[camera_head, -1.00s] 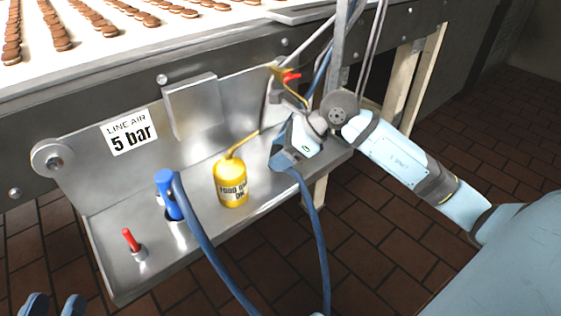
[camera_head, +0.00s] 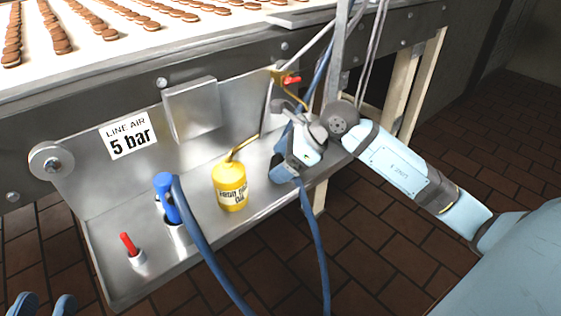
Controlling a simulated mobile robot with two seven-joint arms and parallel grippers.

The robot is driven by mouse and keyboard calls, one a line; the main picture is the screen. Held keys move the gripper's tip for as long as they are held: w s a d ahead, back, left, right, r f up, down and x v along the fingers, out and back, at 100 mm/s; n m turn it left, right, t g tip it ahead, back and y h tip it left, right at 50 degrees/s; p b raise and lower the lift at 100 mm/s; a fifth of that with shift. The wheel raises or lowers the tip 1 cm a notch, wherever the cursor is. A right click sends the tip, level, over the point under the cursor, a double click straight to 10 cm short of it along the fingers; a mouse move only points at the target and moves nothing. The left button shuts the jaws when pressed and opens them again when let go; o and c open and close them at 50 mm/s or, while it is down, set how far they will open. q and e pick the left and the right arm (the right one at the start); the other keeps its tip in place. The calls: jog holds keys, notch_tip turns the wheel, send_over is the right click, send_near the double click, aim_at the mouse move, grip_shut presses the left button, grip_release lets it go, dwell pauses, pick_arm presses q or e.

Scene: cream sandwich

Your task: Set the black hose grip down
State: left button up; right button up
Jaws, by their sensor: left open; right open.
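My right gripper (camera_head: 284,172) is at the right end of the metal shelf, pointing down and left, right of the yellow oil can. A blue hose (camera_head: 315,235) runs down from just beneath it, over the shelf's front edge. The black hose grip cannot be made out; the gripper's body covers the top end of this hose. The finger gap is also hard to see. My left gripper (camera_head: 41,304) shows only as two separated blue fingertips at the bottom left edge, apart from everything.
The metal shelf (camera_head: 119,281) holds a red-handled tool (camera_head: 128,243), a blue grip (camera_head: 167,200) in a holder with its own hose, and a yellow oil can (camera_head: 230,187). A post (camera_head: 341,60) stands behind my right gripper. The conveyor with cookies is above.

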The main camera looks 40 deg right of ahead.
jog(key=p+v, duration=0.4)
jog(key=v, duration=0.8)
jog(key=s+a+r+m+t+y, duration=0.2)
jog(key=a+m+t+y, duration=0.1)
jog(key=a+m+y, duration=0.5)
jog(key=s+a+r+m+t+y, duration=0.35)
jog(key=a+m, duration=0.25)
jog(key=a, duration=0.3)
pick_arm(q)
jog(key=shift+s+d+f+n+g, duration=0.15)
jog(key=shift+s+d+n+g, duration=0.1)
jog(key=shift+s+n+g, duration=0.25)
jog(key=shift+s+d+f+n+g, duration=0.1)
jog(key=shift+s+d+n+g, duration=0.2)
jog(key=shift+n, duration=0.4)
pick_arm(e)
jog(key=s+a+f+m+t+h, duration=0.1)
jog(key=a+f+m+h, duration=0.3)
jog(key=m, duration=0.9)
jog(key=s+a+f+m+t+h, duration=0.1)
jog(key=a+f+m+h, duration=0.3)
jog(key=m, duration=0.9)
jog(key=shift+s+a+f+t+h, duration=0.25)
jog(key=shift+a+f+t+h, duration=0.15)
jog(key=shift+a, duration=0.8)
pick_arm(q)
jog(key=shift+s+b, duration=0.1)
jog(key=shift+b, duration=0.2)
